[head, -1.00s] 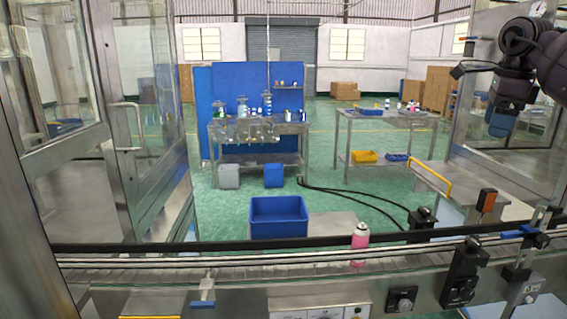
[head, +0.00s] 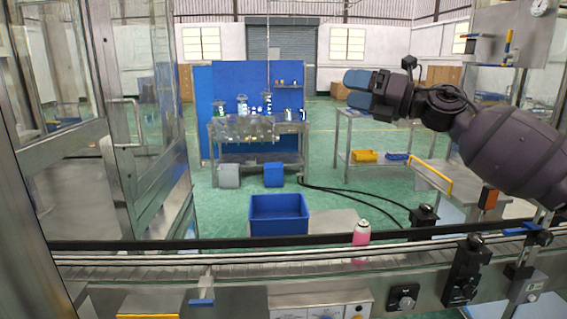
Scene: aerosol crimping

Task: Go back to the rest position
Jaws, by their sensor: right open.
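My right arm comes in from the right edge of the head view. Its gripper (head: 358,90) has blue fingers and points left, raised high above the conveyor in front of the back tables. The fingers overlap from this angle; the gripper is open and nothing shows in it. My left gripper is not in view. A pink aerosol can (head: 361,240) with a pale top stands upright on the conveyor (head: 230,262), well below my right gripper and apart from it.
A blue bin (head: 279,215) stands behind the conveyor. A glass-panelled metal enclosure (head: 120,150) is on the left. Black clamp units (head: 465,268) sit along the conveyor's right part. A work table with bottles (head: 260,128) stands further back, with open green floor between.

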